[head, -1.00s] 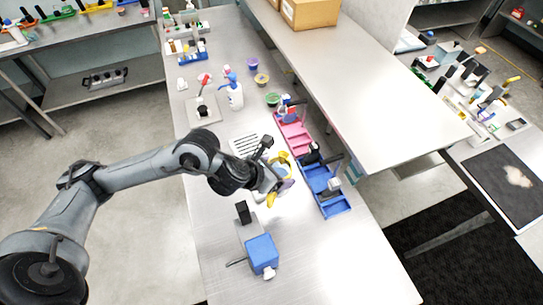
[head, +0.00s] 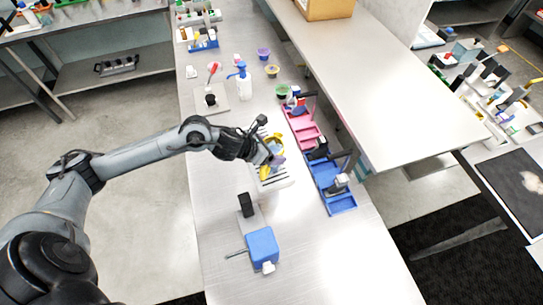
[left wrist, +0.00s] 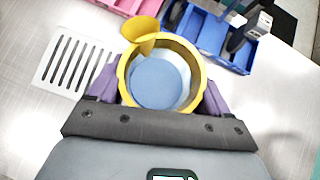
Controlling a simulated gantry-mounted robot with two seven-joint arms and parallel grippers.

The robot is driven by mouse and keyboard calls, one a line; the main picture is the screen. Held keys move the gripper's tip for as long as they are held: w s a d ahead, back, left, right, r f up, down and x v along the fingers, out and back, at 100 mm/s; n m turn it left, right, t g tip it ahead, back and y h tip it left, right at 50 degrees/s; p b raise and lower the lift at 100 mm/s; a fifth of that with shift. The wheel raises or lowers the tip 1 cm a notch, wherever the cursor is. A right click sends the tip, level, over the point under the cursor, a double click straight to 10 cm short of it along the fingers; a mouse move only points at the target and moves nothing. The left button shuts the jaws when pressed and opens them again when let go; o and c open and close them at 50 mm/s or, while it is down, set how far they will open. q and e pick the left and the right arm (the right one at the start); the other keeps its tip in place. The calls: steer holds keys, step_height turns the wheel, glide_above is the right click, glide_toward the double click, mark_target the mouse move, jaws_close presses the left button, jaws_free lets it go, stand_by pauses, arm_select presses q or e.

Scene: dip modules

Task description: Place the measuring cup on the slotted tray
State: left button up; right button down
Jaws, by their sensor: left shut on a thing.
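The measuring cup (left wrist: 165,82) is a yellow round cup with a yellow spout and a pale blue inside. In the left wrist view it sits between the two purple fingertips of my left gripper (left wrist: 162,92), which is shut on it. In the head view the cup (head: 276,143) and left gripper (head: 274,156) are over or beside the white slotted tray (head: 275,183); the height above it is unclear. My arm hides part of the tray there. The left wrist view shows the slotted tray (left wrist: 72,62) left of the cup, with its dark slots uncovered. My right gripper is out of view.
A pink bin (head: 305,131) and a blue bin (head: 341,203) stand right of the cup. A blue box (head: 262,245) and a black block (head: 246,205) are at the near side. A spray bottle (head: 243,88) stands farther back. Bare table lies at the near right.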

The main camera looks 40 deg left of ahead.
arm_select(q)
steer(key=shift+f, duration=2)
steer(key=shift+f, duration=0.1)
steer(key=shift+f, duration=0.1)
steer(key=o, duration=1.1)
